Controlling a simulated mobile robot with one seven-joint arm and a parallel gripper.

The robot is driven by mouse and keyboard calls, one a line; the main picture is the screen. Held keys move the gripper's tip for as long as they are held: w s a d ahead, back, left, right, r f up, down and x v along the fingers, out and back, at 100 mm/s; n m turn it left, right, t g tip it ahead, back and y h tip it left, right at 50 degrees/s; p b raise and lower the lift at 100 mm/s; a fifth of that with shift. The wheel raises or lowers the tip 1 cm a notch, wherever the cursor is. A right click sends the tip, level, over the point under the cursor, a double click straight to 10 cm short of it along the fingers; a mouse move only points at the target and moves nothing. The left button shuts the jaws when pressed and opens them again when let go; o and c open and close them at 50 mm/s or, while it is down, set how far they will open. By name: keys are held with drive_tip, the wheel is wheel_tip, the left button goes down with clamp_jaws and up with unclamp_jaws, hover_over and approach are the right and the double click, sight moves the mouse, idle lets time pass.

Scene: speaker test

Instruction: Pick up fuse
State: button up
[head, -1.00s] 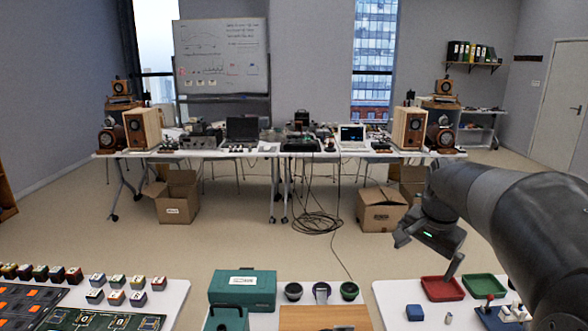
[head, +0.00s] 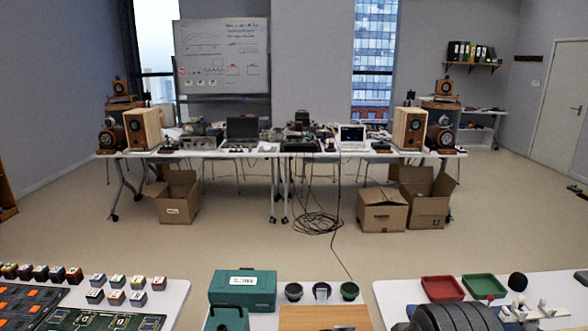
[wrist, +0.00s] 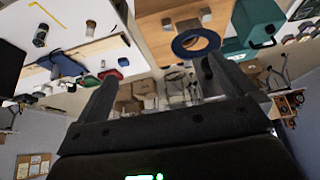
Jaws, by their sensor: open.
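My gripper (wrist: 158,72) shows in the wrist view with its two dark fingers spread wide and nothing between them. Only a dark rounded part of my arm shows at the bottom right of the head view; the gripper is out of that picture. A small greyish cylinder (wrist: 91,26), possibly the fuse, stands on the white table at the upper left of the wrist view, apart from my gripper. I cannot be sure that it is the fuse. In the head view, my arm covers part of the right table, and no fuse can be made out there.
A red tray (head: 443,288) and a green tray (head: 485,287) lie on the right white table (head: 388,291). A dark cylinder (wrist: 40,35) stands in the wrist view. A green case (head: 242,288) and several cups are on the middle table. Gaps separate the tables.

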drive_tip(key=c, duration=1.2)
drive_tip(key=w+d+f, duration=0.1)
drive_tip(key=w+d, duration=0.3)
drive_tip(key=w, duration=0.4)
drive_tip(key=w+d+f+n+g, duration=0.1)
drive_tip(key=w+d, duration=0.3)
drive_tip(key=w, duration=0.3)
drive_tip(key=w+d+f, duration=0.1)
drive_tip(key=w+d, duration=0.3)
drive_tip(key=w, duration=0.4)
drive_tip(key=w+d+f, duration=0.6)
drive_tip(key=d+f, duration=0.5)
drive_tip(key=d, duration=0.1)
drive_tip(key=w+d+f, duration=0.6)
drive_tip(key=d+f, duration=0.4)
drive_tip(key=d, duration=0.2)
drive_tip(key=x, duration=1.1)
drive_tip(key=shift+s, duration=0.1)
